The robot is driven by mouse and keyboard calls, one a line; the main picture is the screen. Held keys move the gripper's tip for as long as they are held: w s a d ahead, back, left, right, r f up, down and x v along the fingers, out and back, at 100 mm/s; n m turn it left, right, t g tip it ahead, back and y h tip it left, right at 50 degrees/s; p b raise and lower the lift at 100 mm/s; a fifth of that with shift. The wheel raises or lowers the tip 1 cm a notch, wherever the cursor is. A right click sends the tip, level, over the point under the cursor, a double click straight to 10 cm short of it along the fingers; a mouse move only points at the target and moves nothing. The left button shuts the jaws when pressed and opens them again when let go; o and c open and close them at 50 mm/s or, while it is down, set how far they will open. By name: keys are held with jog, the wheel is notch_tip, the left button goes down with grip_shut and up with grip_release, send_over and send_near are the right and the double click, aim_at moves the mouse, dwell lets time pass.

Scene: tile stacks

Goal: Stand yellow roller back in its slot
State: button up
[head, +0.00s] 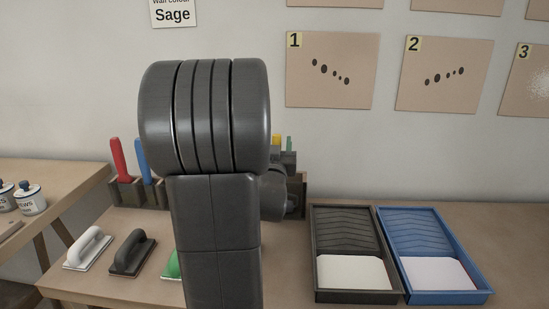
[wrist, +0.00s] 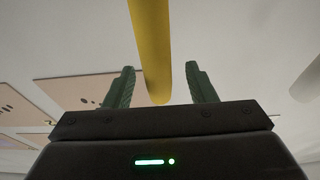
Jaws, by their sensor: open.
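In the wrist view my gripper (wrist: 160,68) is open, with one green finger on each side of a yellow cylindrical bar. This looks like part of the yellow roller (wrist: 150,45). It runs from the top edge down between the fingers, with gaps visible on both sides. The dark rack (head: 153,195) holds a red handle (head: 118,160) and a blue handle (head: 143,158), both upright.
A white float (head: 88,247), a dark float (head: 132,253) and a partly hidden green float (head: 171,265) lie at the bench front. A black paint tray (head: 313,255) and a blue tray (head: 478,285) stand at right. A grey rounded object (wrist: 307,82) shows in the wrist view.

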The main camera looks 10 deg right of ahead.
jog(key=v, duration=1.3)
jog(key=shift+r, duration=0.1)
jog(key=x, duration=1.3)
jog(key=shift+w+d, duration=0.1)
jog(key=shift+w, duration=0.3)
jog(key=shift+r, duration=0.1)
jog(key=shift+s, duration=0.1)
